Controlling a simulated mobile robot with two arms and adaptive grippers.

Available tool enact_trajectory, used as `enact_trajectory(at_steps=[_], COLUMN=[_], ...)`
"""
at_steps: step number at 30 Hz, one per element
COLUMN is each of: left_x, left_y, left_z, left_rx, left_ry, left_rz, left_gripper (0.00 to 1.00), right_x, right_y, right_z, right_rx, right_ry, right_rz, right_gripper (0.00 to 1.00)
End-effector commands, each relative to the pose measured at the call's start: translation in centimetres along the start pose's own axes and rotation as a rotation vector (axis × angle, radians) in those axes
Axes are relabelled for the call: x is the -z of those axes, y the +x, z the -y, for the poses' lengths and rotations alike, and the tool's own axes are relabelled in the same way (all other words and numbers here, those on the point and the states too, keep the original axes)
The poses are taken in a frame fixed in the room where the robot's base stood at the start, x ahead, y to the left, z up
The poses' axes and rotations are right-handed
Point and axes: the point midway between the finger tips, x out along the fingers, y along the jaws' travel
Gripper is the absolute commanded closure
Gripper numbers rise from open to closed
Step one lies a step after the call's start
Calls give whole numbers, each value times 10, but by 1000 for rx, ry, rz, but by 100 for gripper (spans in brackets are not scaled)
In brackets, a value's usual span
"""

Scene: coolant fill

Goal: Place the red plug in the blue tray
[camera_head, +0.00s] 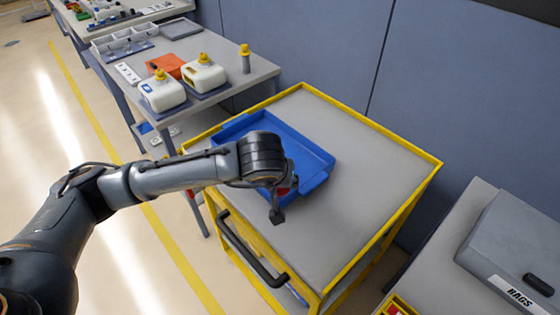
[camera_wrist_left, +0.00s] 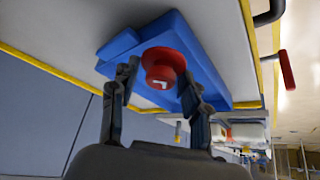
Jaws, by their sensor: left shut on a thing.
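My left gripper (camera_head: 279,202) is shut on the red plug (camera_wrist_left: 163,66), which shows between the two fingers in the left wrist view. In the head view only a small red part of the plug (camera_head: 288,188) shows beside the gripper; the wrist hides the rest. The blue tray (camera_head: 306,147) lies on the grey top of the yellow-rimmed cart. The gripper is over the tray's near side in the head view. The tray also shows behind the plug in the left wrist view (camera_wrist_left: 208,72). My right gripper is not in view.
The cart top (camera_head: 375,170) is bare to the right of the tray. A bench at the back left holds two white jugs (camera_head: 204,75) with yellow caps and a grey bottle (camera_head: 245,60). A grey case (camera_head: 515,250) stands at the right.

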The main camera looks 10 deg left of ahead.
Motion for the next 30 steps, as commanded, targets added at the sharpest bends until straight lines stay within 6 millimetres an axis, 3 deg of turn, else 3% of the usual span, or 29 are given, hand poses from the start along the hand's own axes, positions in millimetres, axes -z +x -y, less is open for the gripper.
enact_trajectory(at_steps=[1,6,12,17,25,30], left_x=[10,36,48,59,88,88], left_y=[4,-13,-25,-6,48,86], left_z=[-18,-58,-75,-59,-17,-3], left_rx=[-8,-11,-8,-4,-6,-9], left_ry=[4,25,40,36,37,40], left_rz=[-1,29,49,56,55,53], left_gripper=[67,67,67,67,67,67], right_x=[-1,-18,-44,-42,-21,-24], right_y=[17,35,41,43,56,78], right_z=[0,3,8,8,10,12], right_rx=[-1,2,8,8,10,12], right_ry=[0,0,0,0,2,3], right_rz=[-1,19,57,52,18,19], right_gripper=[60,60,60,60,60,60])
